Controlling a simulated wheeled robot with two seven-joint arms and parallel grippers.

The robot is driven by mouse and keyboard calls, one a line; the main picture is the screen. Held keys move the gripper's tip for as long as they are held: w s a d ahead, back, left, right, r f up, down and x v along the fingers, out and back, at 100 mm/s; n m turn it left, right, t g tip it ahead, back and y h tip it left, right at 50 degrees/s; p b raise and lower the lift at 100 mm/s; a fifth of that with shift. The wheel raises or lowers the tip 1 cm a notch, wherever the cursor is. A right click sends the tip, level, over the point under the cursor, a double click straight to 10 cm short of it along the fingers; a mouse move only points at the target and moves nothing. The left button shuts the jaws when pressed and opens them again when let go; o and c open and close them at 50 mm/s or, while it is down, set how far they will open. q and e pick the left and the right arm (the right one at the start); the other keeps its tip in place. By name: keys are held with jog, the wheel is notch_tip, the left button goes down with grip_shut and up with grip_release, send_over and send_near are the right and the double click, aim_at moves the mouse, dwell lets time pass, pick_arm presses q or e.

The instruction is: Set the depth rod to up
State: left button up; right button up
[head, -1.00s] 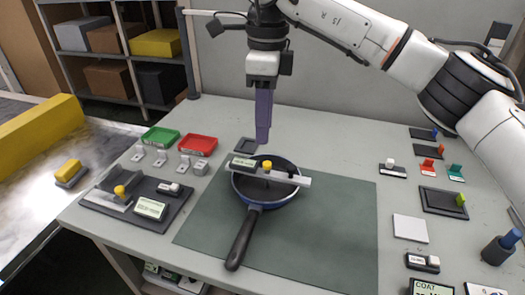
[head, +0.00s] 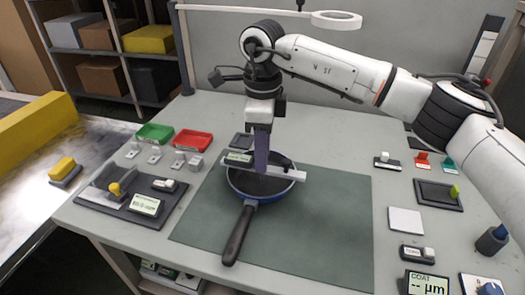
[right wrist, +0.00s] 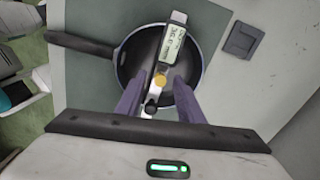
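A depth gauge, a light bar with a small display (head: 239,158), lies across the rim of the blue pan (head: 243,190). In the right wrist view the gauge's display (right wrist: 172,45), yellow knob (right wrist: 160,81) and bar show over the dark pan (right wrist: 128,62). The knob is hidden behind my fingers in the head view. My right gripper (head: 261,170) points down over the gauge. In the right wrist view its purple fingers (right wrist: 158,88) stand apart on either side of the bar near the knob. I cannot tell whether they touch it. My left gripper is not in view.
The pan's black handle (head: 238,236) reaches toward the front over a green mat (head: 320,220). A dark tray with another gauge (head: 108,204) stands left. Green (head: 155,133) and red (head: 192,140) trays are behind. Small switches and a blue-topped holder stand right.

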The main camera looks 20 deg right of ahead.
jog(key=shift+c, duration=0.2)
grip_shut()
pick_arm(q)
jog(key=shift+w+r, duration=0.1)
pick_arm(e)
jog(key=shift+r, duration=0.1)
jog(key=shift+r+p, duration=0.3)
jog(key=shift+r, duration=0.1)
notch_tip(320, 180, up, 3)
jog(key=shift+f+p, duration=0.1)
jog(key=shift+p, duration=0.8)
jog(key=shift+r, duration=0.35)
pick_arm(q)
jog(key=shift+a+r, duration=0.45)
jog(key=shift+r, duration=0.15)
pick_arm(e)
jog(key=shift+f, duration=0.15)
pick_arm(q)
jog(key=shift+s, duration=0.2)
pick_arm(e)
jog(key=shift+o, duration=0.2)
grip_release()
